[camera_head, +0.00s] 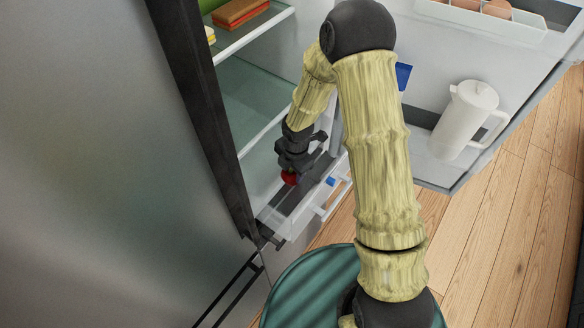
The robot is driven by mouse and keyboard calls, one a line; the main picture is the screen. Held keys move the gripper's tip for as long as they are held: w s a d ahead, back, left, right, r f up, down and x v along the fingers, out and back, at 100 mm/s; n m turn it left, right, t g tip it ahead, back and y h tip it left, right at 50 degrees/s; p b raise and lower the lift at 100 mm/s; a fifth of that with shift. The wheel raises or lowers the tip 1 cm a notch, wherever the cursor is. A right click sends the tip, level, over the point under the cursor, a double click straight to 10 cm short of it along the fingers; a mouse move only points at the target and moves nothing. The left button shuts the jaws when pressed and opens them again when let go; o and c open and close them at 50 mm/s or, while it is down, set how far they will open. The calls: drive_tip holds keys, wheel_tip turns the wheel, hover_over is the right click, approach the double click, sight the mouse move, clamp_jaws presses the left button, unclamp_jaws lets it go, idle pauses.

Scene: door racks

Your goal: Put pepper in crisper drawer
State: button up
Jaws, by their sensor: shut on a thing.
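The pepper (289,178) is a small red shape just below my gripper (290,166), partly hidden by it. My gripper is black, points downward and is shut on the pepper. It is over the crisper drawer (274,222), a clear, pale bin low in the open fridge that is pulled out. I cannot tell whether the pepper touches the drawer's floor. A small blue thing (331,181) shows at the drawer's right side. My arm hides part of the drawer's right end.
Fridge shelves (247,97) stand above and left, with an orange-brown block (240,11) on the upper one. The open door (435,170) at right holds a white pitcher (466,118) and an egg tray (485,14). A dark fridge edge (205,110) is close on the left.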

drive_tip(key=shift+f, duration=0.15)
drive_tip(key=o, duration=1)
drive_tip(key=shift+o, duration=0.2)
wheel_tip(320, 180, up, 12)
drive_tip(key=shift+s+d, duration=0.4)
drive_tip(key=shift+s, duration=0.05)
